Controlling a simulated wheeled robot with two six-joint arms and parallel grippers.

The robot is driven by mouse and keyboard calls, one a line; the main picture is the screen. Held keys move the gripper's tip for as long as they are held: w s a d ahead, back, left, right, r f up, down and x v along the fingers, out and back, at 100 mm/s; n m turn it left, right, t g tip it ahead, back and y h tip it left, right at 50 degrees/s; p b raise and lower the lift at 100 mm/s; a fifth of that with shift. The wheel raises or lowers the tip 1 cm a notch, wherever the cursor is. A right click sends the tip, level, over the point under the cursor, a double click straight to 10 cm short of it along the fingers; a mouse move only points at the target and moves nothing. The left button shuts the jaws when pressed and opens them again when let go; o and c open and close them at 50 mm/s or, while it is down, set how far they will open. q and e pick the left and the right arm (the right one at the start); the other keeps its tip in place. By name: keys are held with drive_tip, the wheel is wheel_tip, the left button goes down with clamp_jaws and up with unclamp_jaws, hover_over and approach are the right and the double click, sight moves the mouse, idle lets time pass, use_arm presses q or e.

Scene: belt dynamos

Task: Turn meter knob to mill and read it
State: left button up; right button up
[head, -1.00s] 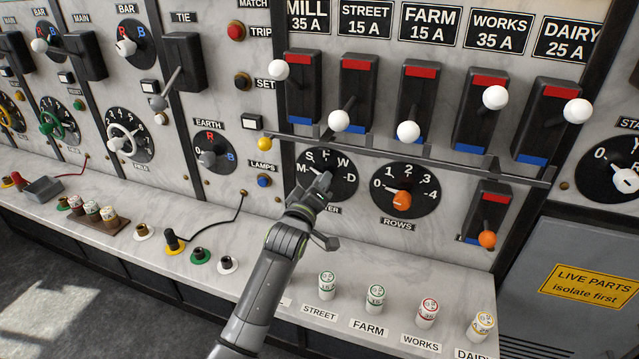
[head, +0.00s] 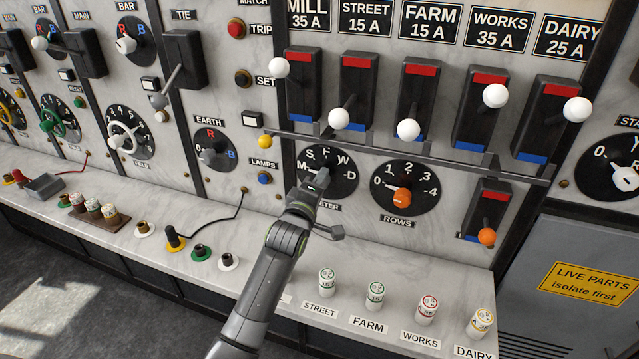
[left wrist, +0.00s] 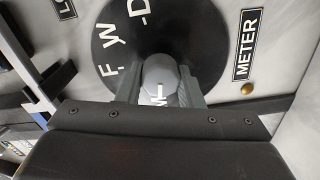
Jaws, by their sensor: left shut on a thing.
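The meter dial (head: 343,172) is a black disc lettered M, S, F, W and D, on the marble panel below the Mill switch. My left gripper (head: 319,182) is at the dial, its fingers on the knob, which the hand mostly hides in the head view. In the left wrist view the grey knob (left wrist: 159,75) sits between the two fingers, which are shut on it. A white pointer line on the knob lines up with the letter M at the bottom of that view. The dial (left wrist: 110,25) also shows there. My right gripper is not in view.
The rows dial (head: 418,203) with an orange knob is just right. A grey rail (head: 400,155) and white-knobbed switches are above. Several fuses, such as the Street fuse (head: 327,282), stand on the marble ledge (head: 265,262) below. A cable plug (head: 174,239) is to the left.

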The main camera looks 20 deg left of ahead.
use_arm(q)
drive_tip(key=o, duration=1)
drive_tip(key=shift+c, duration=0.2)
drive_tip(key=s+b, duration=0.3)
drive_tip(key=s, duration=1.4)
drive_tip(key=shift+s+a, duration=0.2)
drive_tip(key=shift+a, duration=0.15)
